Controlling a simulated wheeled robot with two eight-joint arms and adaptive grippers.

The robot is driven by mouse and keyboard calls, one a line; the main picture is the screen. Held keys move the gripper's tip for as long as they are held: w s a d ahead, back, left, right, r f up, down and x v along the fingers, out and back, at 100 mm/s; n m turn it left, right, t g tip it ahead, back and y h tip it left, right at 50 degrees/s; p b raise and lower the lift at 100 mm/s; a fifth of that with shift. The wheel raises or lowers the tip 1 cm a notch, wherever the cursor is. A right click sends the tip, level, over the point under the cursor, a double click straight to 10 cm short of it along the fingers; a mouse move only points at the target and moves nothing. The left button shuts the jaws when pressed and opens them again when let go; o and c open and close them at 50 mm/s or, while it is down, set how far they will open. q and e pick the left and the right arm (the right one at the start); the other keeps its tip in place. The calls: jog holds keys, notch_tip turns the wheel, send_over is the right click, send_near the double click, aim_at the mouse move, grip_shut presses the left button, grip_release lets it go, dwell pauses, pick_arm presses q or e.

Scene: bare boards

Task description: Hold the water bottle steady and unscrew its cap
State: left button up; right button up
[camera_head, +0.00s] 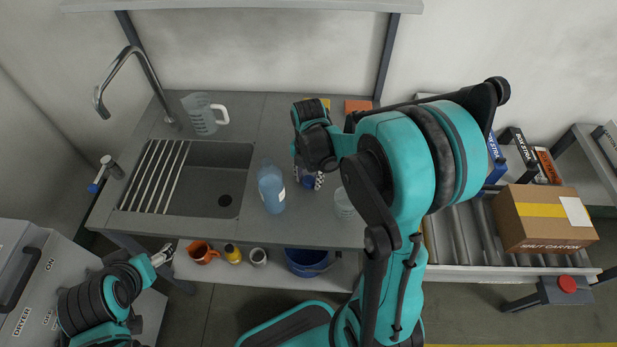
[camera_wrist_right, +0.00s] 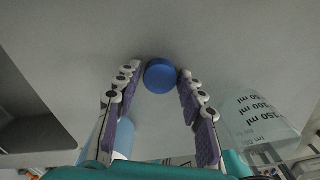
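The translucent blue water bottle (camera_head: 271,190) stands upright on the grey counter, left of my right gripper. No dark blue cap shows on its top. My right gripper (camera_head: 309,181) points down over the counter, apart from the bottle. In the right wrist view the round blue cap (camera_wrist_right: 160,76) sits between the fingertips, which appear to touch it on both sides. A light blue shape (camera_wrist_right: 123,138), probably the bottle, shows partly hidden behind the left finger. My left gripper (camera_head: 163,255) is low at the left, away from the bottle; its finger gap is too small to judge.
A clear beaker (camera_head: 344,204) stands right of my right gripper; a marked clear vessel shows in the wrist view (camera_wrist_right: 255,118). A measuring jug (camera_head: 204,113) stands behind the sink (camera_head: 215,185). An orange mug (camera_head: 201,252) and blue bucket (camera_head: 308,262) are below. A carton (camera_head: 543,218) sits on rollers.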

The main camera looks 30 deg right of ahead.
aim_at(308, 180)
jog(key=shift+o, duration=0.2)
jog(key=shift+r, duration=0.1)
jog(key=shift+r, duration=0.25)
notch_tip(308, 180, up, 11)
jog(key=p, duration=0.4)
jog(key=s+a+r+m+t, duration=0.1)
jog(key=s+a+m+t, duration=0.2)
jog(key=m, duration=0.9)
jog(key=s+a+r+m+t, duration=0.2)
jog(key=s+a+m+t, duration=0.2)
jog(key=s+m, duration=0.3)
jog(key=m+b, duration=0.1)
jog(key=m, duration=0.4)
jog(key=shift+a+r+m, duration=0.25)
jog(key=shift+r+m, duration=0.05)
jog(key=shift+m, duration=0.1)
